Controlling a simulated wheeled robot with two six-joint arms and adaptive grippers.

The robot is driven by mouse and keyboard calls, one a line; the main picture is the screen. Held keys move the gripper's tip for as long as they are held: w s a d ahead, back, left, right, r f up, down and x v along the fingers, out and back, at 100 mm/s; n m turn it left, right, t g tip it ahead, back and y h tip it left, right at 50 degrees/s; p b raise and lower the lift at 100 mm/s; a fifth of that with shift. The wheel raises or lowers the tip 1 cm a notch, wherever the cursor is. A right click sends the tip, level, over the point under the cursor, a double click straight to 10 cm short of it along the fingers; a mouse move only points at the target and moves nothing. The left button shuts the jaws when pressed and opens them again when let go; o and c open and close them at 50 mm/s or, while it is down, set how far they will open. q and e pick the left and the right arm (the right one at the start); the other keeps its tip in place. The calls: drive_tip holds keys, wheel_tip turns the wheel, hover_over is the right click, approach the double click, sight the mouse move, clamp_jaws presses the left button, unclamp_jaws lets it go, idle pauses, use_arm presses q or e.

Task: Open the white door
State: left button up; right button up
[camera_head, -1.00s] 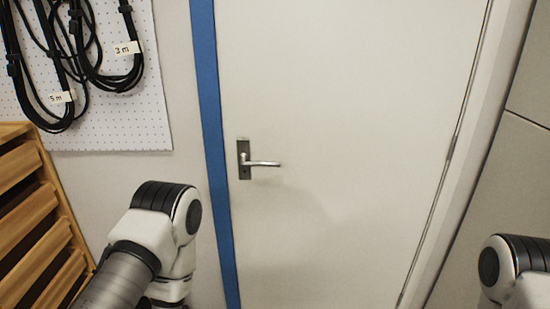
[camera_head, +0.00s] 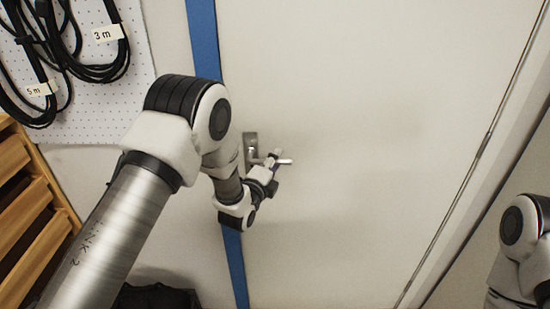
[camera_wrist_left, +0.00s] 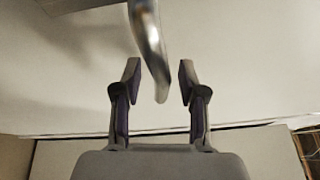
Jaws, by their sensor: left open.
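The white door (camera_head: 380,150) is shut and fills the middle of the head view. Its lever handle (camera_head: 285,162) is on the left side of the door, near the blue frame strip, and points right. My left gripper (camera_head: 276,160) is at the lever. In the left wrist view, the silver lever (camera_wrist_left: 151,55) comes down between the two open fingers of the left gripper (camera_wrist_left: 158,85), with a gap on both sides. The handle plate (camera_head: 251,147) is partly hidden by my left arm. My right arm shows at the right edge; its gripper is out of view.
A blue strip (camera_head: 205,45) runs along the door's left edge. Coiled black cables (camera_head: 75,65) hang on a white pegboard (camera_head: 130,75) at the upper left. A wooden drawer unit (camera_head: 25,200) stands at the left. A dark object (camera_head: 158,297) lies low behind my left arm.

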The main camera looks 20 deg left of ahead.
use_arm(q)
drive_tip(key=shift+r, duration=0.15)
drive_tip(key=shift+s+d, duration=0.1)
drive_tip(key=shift+c, duration=0.6)
clamp_jaws()
drive_tip(key=shift+f+m, duration=0.2)
drive_tip(key=shift+m, duration=0.1)
drive_tip(key=shift+s+a+f+m+g+y+b, duration=0.1)
drive_tip(key=shift+a+f+m+g+y+b, duration=0.25)
drive_tip(key=shift+f+m+b, duration=0.5)
drive_tip(key=shift+w+a+f+m+g+y+b, duration=0.1)
drive_tip(key=shift+f+m+g+b, duration=0.45)
drive_tip(key=shift+m, duration=0.55)
drive_tip(key=shift+s+a+f+m+g+y+b, duration=0.1)
drive_tip(key=shift+a+f+m+g+y+b, duration=0.2)
drive_tip(key=shift+f+m+b, duration=0.4)
drive_tip(key=shift+r+m, duration=0.2)
drive_tip(key=shift+m, duration=0.05)
